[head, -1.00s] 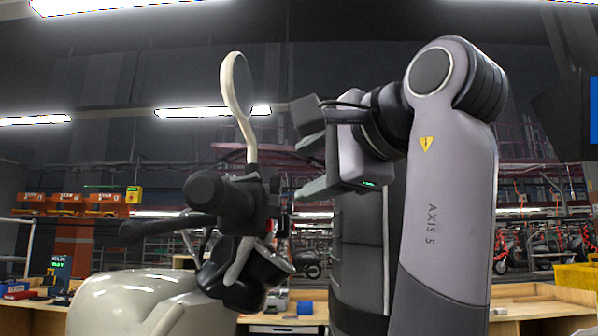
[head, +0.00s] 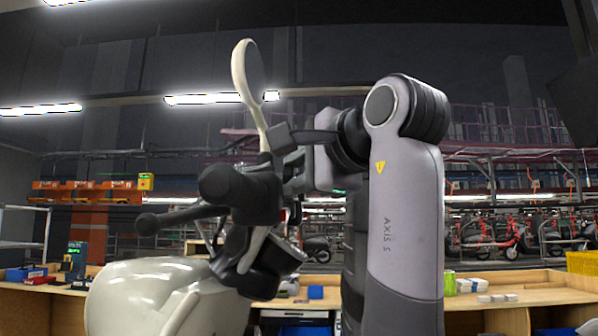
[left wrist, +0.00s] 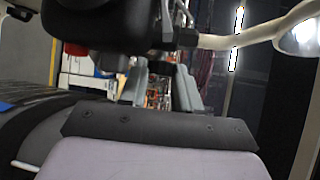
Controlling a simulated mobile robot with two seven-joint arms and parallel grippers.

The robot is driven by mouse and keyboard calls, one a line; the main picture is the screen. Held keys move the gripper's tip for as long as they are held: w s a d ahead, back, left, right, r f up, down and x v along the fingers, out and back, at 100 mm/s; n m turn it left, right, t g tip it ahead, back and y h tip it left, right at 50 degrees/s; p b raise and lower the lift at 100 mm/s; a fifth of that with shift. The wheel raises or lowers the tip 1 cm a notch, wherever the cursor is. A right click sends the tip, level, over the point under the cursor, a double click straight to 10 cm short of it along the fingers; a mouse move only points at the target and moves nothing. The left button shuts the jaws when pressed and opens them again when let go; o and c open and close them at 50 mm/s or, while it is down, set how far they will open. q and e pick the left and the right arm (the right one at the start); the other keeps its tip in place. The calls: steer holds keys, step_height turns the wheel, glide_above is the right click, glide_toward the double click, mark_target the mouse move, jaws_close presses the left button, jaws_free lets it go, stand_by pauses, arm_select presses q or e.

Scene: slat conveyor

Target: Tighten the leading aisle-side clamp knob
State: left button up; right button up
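No clamp knob can be made out in either view. A cream scooter (head: 150,298) with a dark handlebar grip (head: 232,192) and a cream-rimmed mirror (head: 247,70) stands in front of me. My left gripper (head: 291,173) is just right of the handlebar, partly hidden behind it. In the left wrist view its two grey fingers (left wrist: 160,90) stand apart with nothing seen held between them. My right gripper is not in view.
A wooden bench (head: 510,302) with small parts runs behind at right, with a yellow bin (head: 580,262) at its end. Another bench (head: 35,303) is at left. Orange bins (head: 85,191) and racks with scooters (head: 510,240) stand farther back.

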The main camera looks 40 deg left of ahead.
arm_select(q)
steer(key=n+y+b, duration=0.3)
steer(key=f+n+g+y+b, duration=0.1)
steer(key=n+y+b, duration=0.2)
steer(key=n+g+y+b, duration=0.1)
steer(key=n+y+b, duration=0.2)
steer(key=b, duration=0.1)
steer(key=shift+w+a+f+n+y, duration=0.2)
steer(key=shift+w+f+n+y, duration=0.1)
steer(key=shift+f, duration=0.1)
steer(key=shift+n+g, duration=0.3)
steer(key=shift+g, duration=0.1)
stand_by(0.4)
steer(key=o, duration=1.1)
steer(key=shift+r, duration=0.1)
steer(key=shift+c, duration=0.2)
steer(key=b+v, duration=0.1)
steer(key=v, duration=0.6)
steer(key=shift+b, duration=0.4)
steer(key=shift+s, duration=0.1)
